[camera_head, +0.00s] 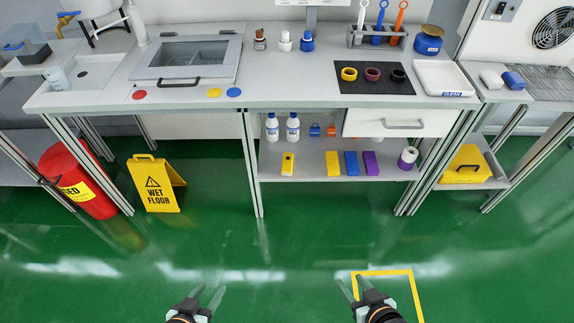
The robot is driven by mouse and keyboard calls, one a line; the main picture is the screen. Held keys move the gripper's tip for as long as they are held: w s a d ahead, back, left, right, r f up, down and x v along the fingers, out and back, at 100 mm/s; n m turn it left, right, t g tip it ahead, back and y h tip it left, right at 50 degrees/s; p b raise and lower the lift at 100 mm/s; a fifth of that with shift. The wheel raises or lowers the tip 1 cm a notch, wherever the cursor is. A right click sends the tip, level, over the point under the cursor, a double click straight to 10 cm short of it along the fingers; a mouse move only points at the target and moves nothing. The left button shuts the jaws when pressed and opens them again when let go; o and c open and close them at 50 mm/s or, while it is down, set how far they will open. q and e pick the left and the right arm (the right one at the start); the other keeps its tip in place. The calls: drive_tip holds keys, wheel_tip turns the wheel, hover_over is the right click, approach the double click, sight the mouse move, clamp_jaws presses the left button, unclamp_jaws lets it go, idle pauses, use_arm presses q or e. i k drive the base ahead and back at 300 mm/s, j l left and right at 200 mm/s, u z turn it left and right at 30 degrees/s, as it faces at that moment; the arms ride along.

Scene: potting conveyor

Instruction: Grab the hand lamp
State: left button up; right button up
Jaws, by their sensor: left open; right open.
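A small yellow device with dark marks (288,163) lies on the lower shelf under the bench, at the left end of a row of coloured blocks. It may be the hand lamp, but it is too small to tell for sure. My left gripper (208,293) is open and empty at the bottom of the view, over the green floor. My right gripper (350,287) is open and empty over the floor by a yellow floor outline. Both grippers are well apart from the bench and shelf.
The lower shelf (310,172) also holds white bottles (292,128), coloured blocks (351,163) and a white-and-purple roll (408,158). A drawer (397,124) hangs above its right part. A wet floor sign (155,184) and red bin (80,182) stand left. The floor in front is clear.

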sight(287, 165)
drive_tip(key=i+j+u, duration=0.1)
drive_tip(key=i+u, duration=0.25)
drive_tip(key=i, duration=1.35)
